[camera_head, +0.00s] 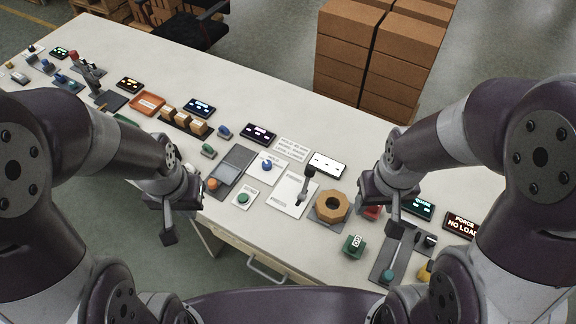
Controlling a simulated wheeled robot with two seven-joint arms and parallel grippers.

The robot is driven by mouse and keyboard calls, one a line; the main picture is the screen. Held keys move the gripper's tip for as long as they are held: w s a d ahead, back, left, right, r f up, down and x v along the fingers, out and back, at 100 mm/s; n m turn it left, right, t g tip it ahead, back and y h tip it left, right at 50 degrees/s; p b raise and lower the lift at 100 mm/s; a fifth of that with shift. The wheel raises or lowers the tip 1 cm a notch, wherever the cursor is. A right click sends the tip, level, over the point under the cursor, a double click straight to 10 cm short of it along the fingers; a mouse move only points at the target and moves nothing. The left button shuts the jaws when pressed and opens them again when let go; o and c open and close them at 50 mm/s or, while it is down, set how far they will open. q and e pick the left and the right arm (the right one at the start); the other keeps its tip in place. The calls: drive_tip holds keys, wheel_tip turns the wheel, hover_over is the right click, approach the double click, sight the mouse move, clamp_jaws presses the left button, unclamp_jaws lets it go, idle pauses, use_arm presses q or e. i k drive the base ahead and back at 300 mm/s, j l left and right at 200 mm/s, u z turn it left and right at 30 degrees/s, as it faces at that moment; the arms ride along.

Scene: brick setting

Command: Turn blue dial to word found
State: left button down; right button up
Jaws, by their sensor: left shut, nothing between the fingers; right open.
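A small blue dial (267,165) sits on a white plate near the middle of the table, left of a plate with an upright black lever. Any words around the dial are too small to read. My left gripper (168,236) is shut and empty, hanging at the table's front edge, to the left of and nearer than the dial. My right gripper (393,236) is open and empty above the right part of the table, well to the right of the dial. Neither gripper touches the dial.
A black lever (307,183) on a white plate, a wooden ring (331,206) and a green button (243,198) stand near the dial. A grey tray (233,166) lies to its left. Displays and switches line the table (240,95); its far part is clear.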

sight(266, 164)
drive_tip(key=i+j, duration=0.15)
drive_tip(key=j, duration=0.15)
drive_tip(key=i+j, duration=0.15)
drive_tip(key=j, duration=0.15)
drive_tip(key=j+z, duration=0.1)
drive_tip(key=z, duration=1.55)
drive_tip(key=i+j, duration=0.05)
